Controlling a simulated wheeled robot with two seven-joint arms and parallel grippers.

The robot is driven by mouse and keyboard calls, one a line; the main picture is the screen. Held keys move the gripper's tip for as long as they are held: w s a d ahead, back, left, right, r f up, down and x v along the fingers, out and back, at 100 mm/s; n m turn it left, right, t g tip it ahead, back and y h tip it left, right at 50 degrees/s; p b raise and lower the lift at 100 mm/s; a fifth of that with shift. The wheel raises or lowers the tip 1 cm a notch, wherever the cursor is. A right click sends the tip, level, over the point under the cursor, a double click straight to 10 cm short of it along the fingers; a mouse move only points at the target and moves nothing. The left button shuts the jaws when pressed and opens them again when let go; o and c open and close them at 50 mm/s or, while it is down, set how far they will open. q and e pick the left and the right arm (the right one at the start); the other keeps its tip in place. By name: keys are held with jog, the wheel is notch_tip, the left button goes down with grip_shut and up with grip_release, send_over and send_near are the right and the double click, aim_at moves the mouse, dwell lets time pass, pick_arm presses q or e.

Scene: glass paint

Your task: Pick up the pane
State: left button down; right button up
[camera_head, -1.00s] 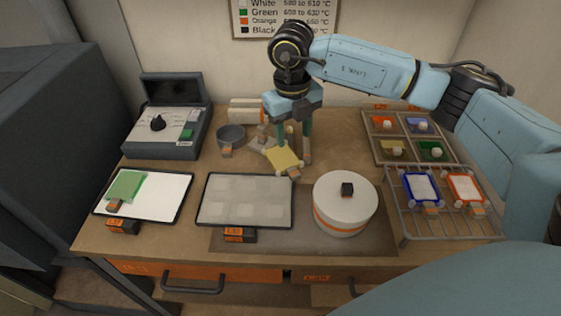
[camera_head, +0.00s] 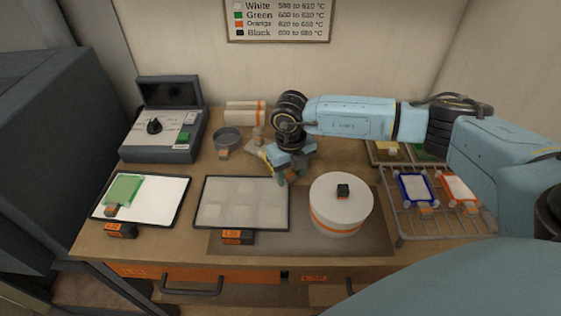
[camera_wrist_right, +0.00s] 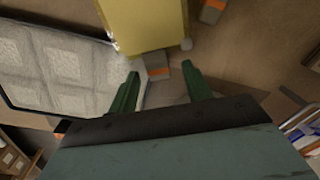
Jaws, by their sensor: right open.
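A yellow flat pane-like piece (camera_head: 265,158) shows at the back middle of the bench, partly hidden by my right gripper. A green pane (camera_head: 124,189) lies on the white panel at left. A blue-edged pane (camera_head: 417,188) and an orange-edged pane (camera_head: 459,189) lie on the wire rack. My left gripper is not in view.
A grey tray (camera_head: 240,228) with pale squares lies front middle, left of a round white drum (camera_head: 341,208) with a black knob. A grey bowl (camera_head: 227,137) and a dark control box (camera_head: 166,137) stand at back left. The wire rack (camera_head: 400,238) is at right.

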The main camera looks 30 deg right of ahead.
grip_shut()
dwell(0.3)
jog(key=shift+r, duration=0.15)
notch_tip(320, 180, up, 13)
jog(key=p, duration=0.1)
dwell(0.6)
jog(key=shift+a, duration=0.1)
